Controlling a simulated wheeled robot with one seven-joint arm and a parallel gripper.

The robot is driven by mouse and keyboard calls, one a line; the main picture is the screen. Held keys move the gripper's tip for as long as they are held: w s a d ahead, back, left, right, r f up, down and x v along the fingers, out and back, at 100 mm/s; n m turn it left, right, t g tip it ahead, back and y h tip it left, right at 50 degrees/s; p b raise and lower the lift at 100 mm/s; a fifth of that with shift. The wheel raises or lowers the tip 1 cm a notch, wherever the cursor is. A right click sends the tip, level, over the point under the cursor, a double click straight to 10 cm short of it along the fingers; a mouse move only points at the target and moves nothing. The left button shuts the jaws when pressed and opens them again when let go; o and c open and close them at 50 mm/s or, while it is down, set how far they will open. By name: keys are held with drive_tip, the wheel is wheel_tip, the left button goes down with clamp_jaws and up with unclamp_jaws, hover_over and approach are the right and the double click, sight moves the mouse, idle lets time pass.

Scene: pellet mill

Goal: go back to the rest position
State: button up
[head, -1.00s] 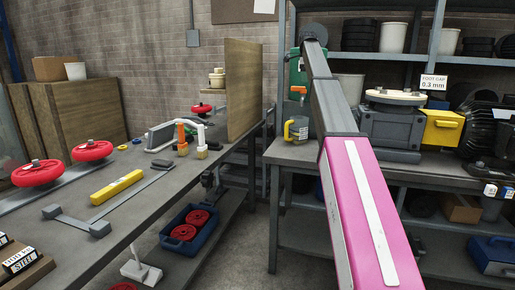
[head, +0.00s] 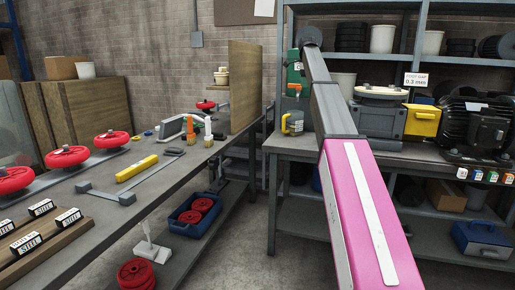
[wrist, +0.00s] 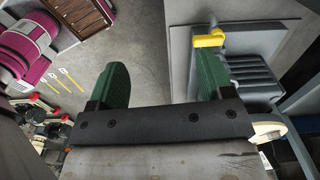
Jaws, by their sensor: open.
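My gripper (wrist: 155,88) shows in the wrist view with its two green fingers apart and nothing between them. Below the gap is grey floor. In the head view my pink and grey arm stretches up across the right half, in front of the right workbench. My gripper cannot be made out in the head view. In the wrist view a grey machine part with a yellow knob (wrist: 211,39) lies just right of the right finger; I cannot tell whether they touch.
The left bench (head: 165,181) holds red handwheels (head: 67,158), a yellow level (head: 137,168) and labelled steel blocks (head: 26,243). The right bench carries a grey machine with a round plate (head: 381,92), a yellow box (head: 422,121) and a black motor (head: 475,130).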

drive_tip(key=s+a+f+n, duration=0.1)
drive_tip(key=s+f+n, duration=0.3)
drive_tip(key=f, duration=0.9)
drive_tip(key=s+a+f+n, duration=0.1)
drive_tip(key=s+f+n, duration=0.1)
drive_tip(key=s+f, duration=0.75)
drive_tip(key=s+f+n, duration=0.3)
drive_tip(key=f, duration=1.2)
drive_tip(key=s+a+f+n, duration=0.1)
drive_tip(key=s+f+n, duration=0.4)
drive_tip(key=s+f, duration=0.7)
drive_tip(key=s+a+f+n, duration=0.1)
drive_tip(key=s+f+n, duration=0.5)
drive_tip(key=s+f, duration=0.6)
drive_tip(key=s, duration=0.5)
drive_tip(key=shift+n, duration=0.3)
drive_tip(key=shift+w+f, duration=0.1)
drive_tip(key=shift+w, duration=0.05)
